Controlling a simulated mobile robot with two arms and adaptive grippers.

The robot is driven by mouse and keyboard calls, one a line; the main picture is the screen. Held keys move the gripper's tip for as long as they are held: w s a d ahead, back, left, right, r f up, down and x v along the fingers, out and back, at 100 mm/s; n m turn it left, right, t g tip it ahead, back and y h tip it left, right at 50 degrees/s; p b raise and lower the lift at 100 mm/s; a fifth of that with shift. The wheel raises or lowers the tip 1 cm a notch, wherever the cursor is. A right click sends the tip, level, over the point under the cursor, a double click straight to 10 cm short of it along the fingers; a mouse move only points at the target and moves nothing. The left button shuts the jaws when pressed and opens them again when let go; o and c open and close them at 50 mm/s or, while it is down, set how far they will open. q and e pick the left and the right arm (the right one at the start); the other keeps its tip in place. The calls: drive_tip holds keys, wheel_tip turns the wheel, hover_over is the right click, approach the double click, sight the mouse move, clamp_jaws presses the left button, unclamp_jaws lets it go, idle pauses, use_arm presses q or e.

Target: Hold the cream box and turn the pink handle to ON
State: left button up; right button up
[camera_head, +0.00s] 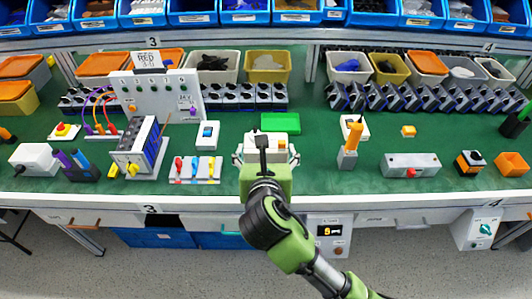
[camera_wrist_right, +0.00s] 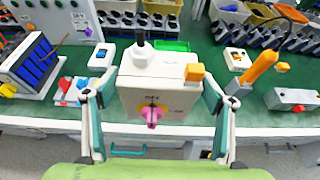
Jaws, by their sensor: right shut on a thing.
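The cream box (camera_wrist_right: 145,97) stands at the front edge of the green bench, with a dark knob on top and an orange block at its upper right corner. The pink handle (camera_wrist_right: 152,116) sits on a yellow disc on the box's front face and points roughly up and down. The lettering around it is too small to read surely. My right gripper (camera_wrist_right: 158,112) is shut on the cream box, one finger at each side. In the head view, my right gripper (camera_head: 264,160) hides most of the box (camera_head: 281,148) and the handle. My left gripper is not in view.
A green block (camera_head: 280,122) lies behind the box. A blue-and-white switch (camera_head: 207,135) and colored levers (camera_head: 195,168) stand to the left. An orange upright lever (camera_head: 350,145) and a grey box with a red button (camera_head: 410,165) stand to the right. Bins line the back.

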drive_tip(key=shift+w+r+p, duration=0.15)
drive_tip(key=shift+w+p, duration=1)
drive_tip(key=shift+w, duration=1.9)
drive_tip(key=w+p, duration=0.1)
drive_tip(key=w, duration=0.4)
drive_tip(key=shift+w, duration=0.4)
wheel_tip(320, 180, down, 12)
drive_tip(key=b, duration=0.5)
drive_tip(key=shift+f, duration=0.25)
drive_tip(key=shift+f, duration=0.3)
